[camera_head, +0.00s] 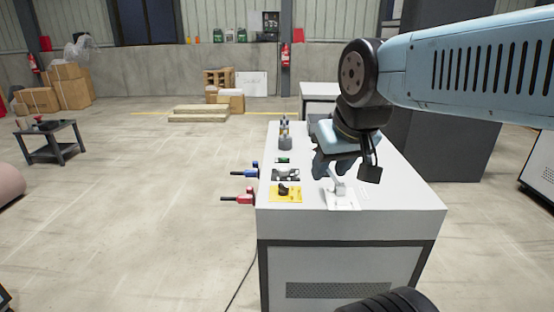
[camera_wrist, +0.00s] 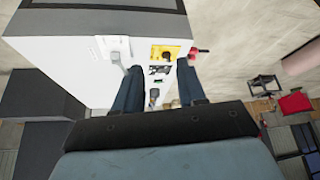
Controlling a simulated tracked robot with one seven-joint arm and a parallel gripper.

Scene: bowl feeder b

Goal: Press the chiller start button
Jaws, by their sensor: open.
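A light grey machine cabinet (camera_head: 405,195) carries several controls on its top. They include a yellow plate with a black knob (camera_head: 284,190), a dark-and-grey control (camera_head: 285,174) behind it and a small green piece (camera_head: 283,160) farther back. Which of these is the chiller start button, I cannot tell. A white plate with a grey lever (camera_head: 341,192) sits at the right. My gripper (camera_head: 336,170) is above the cabinet top, close to the lever, and hides part of the top. In the wrist view my gripper (camera_wrist: 160,72) has its fingers apart with nothing held between them.
A red-handled valve (camera_head: 240,198) and a blue-handled valve (camera_head: 246,172) stick out from the cabinet's left side. A grey upright fitting (camera_head: 285,138) stands farther back on top. A dark cabinet (camera_head: 445,140) is behind right. The floor to the left is open.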

